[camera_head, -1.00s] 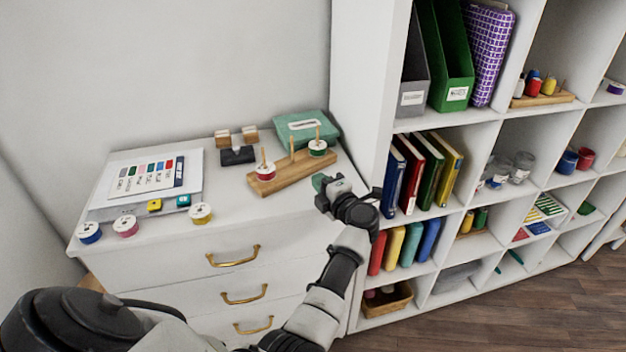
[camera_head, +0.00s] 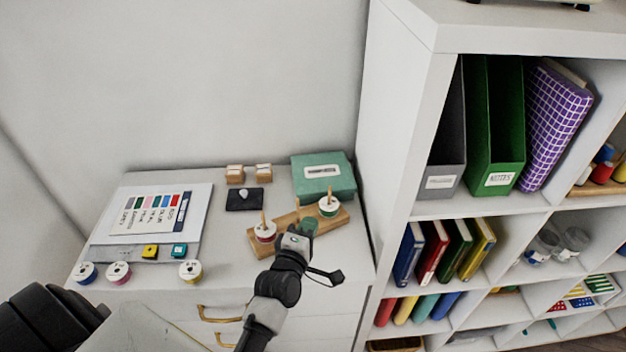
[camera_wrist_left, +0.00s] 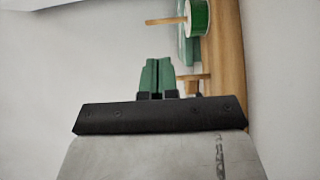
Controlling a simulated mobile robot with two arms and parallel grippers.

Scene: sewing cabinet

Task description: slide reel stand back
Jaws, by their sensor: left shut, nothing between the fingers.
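The reel stand (camera_head: 285,222) is a wooden bar with upright pegs on the white cabinet top, in front of the teal box. In the left wrist view the stand (camera_wrist_left: 232,60) runs along the right, with the shut fingertips (camera_wrist_left: 157,76) close beside a peg. Contact cannot be told. My right gripper is out of view.
The teal box (camera_head: 324,178) lies behind the stand. A dark pad (camera_head: 245,203) and small wooden blocks (camera_head: 235,174) are to the left. A colour card (camera_head: 152,212) and several loose reels lie further left. A tall white shelf (camera_head: 395,130) stands at the right.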

